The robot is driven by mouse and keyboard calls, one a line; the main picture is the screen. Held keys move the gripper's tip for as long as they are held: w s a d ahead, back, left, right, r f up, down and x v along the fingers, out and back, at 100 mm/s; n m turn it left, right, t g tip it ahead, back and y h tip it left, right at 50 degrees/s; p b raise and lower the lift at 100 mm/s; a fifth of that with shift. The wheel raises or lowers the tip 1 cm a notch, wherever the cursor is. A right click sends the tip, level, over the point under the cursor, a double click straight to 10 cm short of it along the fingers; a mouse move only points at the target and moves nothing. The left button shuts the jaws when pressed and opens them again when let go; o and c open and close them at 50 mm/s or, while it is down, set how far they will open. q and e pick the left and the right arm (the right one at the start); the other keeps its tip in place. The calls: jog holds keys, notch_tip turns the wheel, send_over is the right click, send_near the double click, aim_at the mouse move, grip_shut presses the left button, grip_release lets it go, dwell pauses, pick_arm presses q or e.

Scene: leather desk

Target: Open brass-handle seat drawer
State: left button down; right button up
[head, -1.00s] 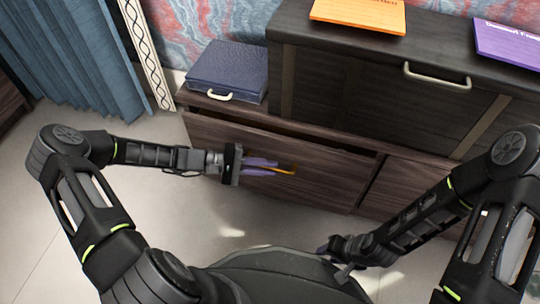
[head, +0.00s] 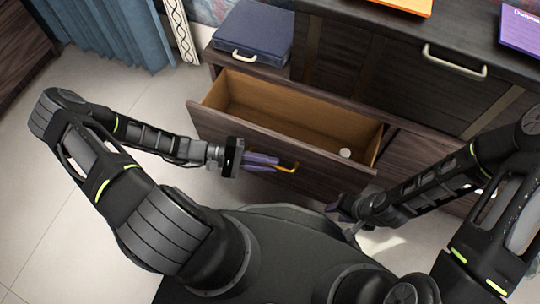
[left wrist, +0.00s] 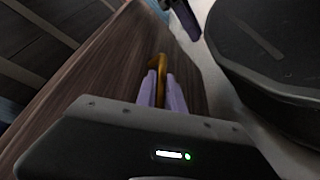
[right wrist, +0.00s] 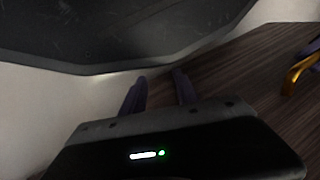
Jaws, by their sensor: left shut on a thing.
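The wooden seat drawer (head: 285,148) stands well out from its cabinet in the head view, its inside showing. Its brass handle (head: 292,168) is on the front face. My left gripper (head: 275,162) is shut on the brass handle; in the left wrist view its purple fingers (left wrist: 161,92) lie on both sides of the handle (left wrist: 160,64). My right gripper (head: 330,213) is low at the right of the drawer, apart from it. In the right wrist view its two fingers (right wrist: 160,90) are spread with nothing between them, and the brass handle (right wrist: 300,75) shows at the right edge.
A small white round thing (head: 345,153) lies inside the drawer at its right end. A blue case (head: 252,35) rests on the ledge behind. A dark cabinet (head: 400,75) with a pale handle (head: 455,62) stands at the back right. My base is close in front of the drawer.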

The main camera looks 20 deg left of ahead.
pick_arm(q)
jog(key=c, duration=1.7)
grip_release()
jog(key=shift+a, duration=0.1)
jog(key=p+v, duration=0.1)
jog(key=v, duration=0.6)
jog(key=shift+s+a+p, duration=0.1)
jog(key=shift+a+p, duration=0.25)
jog(key=shift+r, duration=0.1)
